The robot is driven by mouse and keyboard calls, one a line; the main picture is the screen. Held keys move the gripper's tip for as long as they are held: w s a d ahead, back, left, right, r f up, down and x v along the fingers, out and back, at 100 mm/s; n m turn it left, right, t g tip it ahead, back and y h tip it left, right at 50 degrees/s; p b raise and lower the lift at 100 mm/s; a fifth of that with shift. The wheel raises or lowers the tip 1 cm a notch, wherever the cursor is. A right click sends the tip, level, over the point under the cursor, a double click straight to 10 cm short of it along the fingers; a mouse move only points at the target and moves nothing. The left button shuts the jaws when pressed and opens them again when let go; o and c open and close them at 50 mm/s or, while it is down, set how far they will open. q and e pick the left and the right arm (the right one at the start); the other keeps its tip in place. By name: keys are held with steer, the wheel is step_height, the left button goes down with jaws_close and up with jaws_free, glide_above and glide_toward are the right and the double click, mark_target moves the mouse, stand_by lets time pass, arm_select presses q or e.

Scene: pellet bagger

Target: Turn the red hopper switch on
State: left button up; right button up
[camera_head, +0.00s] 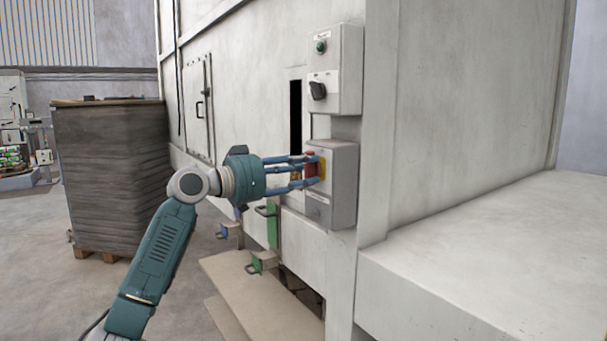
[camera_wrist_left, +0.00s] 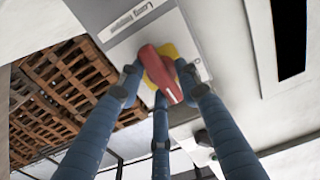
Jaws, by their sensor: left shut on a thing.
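The red hopper switch (camera_head: 311,164) sits on a yellow plate on the lower grey box, fixed to the side of the large pale machine. In the left wrist view the red switch handle (camera_wrist_left: 160,72) lies slanted across its yellow backing. My left gripper (camera_head: 314,168) reaches the switch from the left, with its blue fingers around the red handle. In the left wrist view the fingers (camera_wrist_left: 160,88) close on the handle from both sides and below. The fingers partly hide the switch in the head view. My right gripper is in neither view.
An upper grey box (camera_head: 335,70) with a green button and a black knob is mounted above. Green and blue handles (camera_head: 272,225) stick out below the gripper. A pale ledge (camera_head: 490,265) juts out at right. A dark stack on a pallet (camera_head: 110,170) stands at left.

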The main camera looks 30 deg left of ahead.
arm_select(q)
steer(key=shift+d+f+m, duration=0.15)
steer(key=shift+m, duration=0.15)
steer(key=o, duration=0.9)
steer(key=shift+s+d, duration=0.1)
steer(key=shift+s, duration=0.15)
steer(key=v, duration=1.1)
steer(key=shift+s+a, duration=0.2)
steer(key=shift+s, duration=0.1)
